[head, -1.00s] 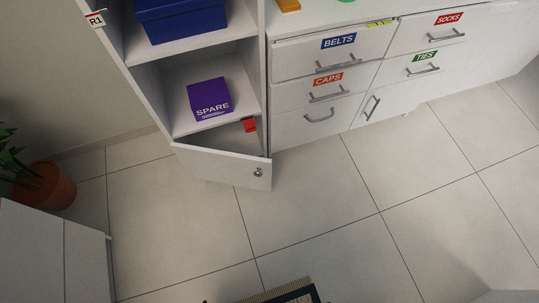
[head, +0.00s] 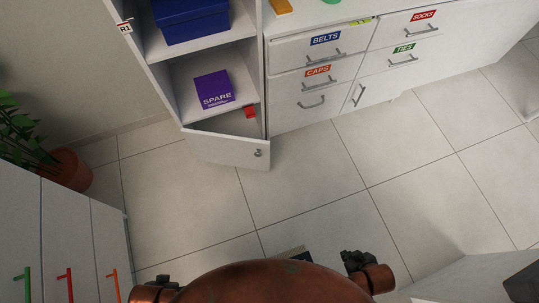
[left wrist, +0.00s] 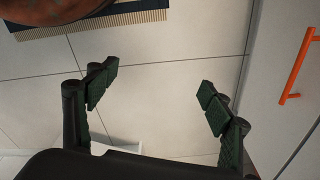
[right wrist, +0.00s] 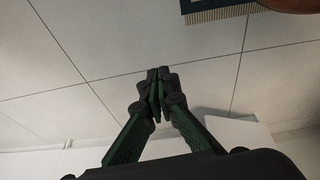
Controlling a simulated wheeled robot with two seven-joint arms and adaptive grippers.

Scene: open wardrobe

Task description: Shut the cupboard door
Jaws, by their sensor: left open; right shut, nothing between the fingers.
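The cupboard door (head: 225,150) is the low white door under the open shelves in the head view. It stands ajar, swung outward, with a small metal knob or lock (head: 258,153) near its free edge. A dark gap shows above it. My right gripper (head: 357,261) is at the bottom of the head view, well short of the door; the right wrist view shows its fingertips (right wrist: 158,82) together and empty. My left gripper (head: 160,283) is partly visible at the lower left. In the left wrist view its fingers (left wrist: 155,90) are wide apart with only floor between. Neither touches the door.
A drawer unit (head: 300,90) stands right of the shelves. A purple SPARE box (head: 213,90) and a red piece (head: 250,111) are above the door. White cabinets (head: 70,235) with coloured handles and a potted plant (head: 65,170) are left. Tiled floor before the door is clear.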

